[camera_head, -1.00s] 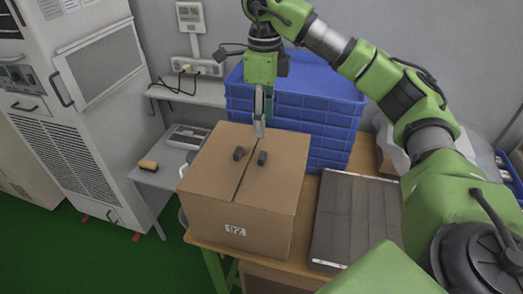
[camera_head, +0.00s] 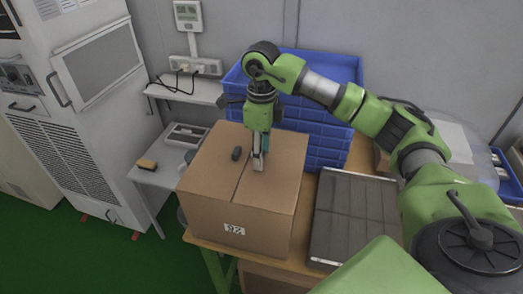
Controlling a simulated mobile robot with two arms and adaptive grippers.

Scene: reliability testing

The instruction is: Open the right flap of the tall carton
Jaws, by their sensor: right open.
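The tall carton (camera_head: 232,208) stands on the wooden table with its top flaps closed along a centre seam. A black handle (camera_head: 236,153) shows on the left flap. The right flap (camera_head: 283,175) lies flat; its black handle is hidden behind my right gripper. My right gripper (camera_head: 258,165) points down over the right flap, its fingertips at the handle's place. It is open; whether it touches the handle cannot be told. My left gripper is not in view.
Stacked blue crates (camera_head: 325,72) stand right behind the carton. A flat grey slatted panel (camera_head: 352,220) lies to its right on the table (camera_head: 205,244). A grey side table (camera_head: 160,178) with a brush is at the left.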

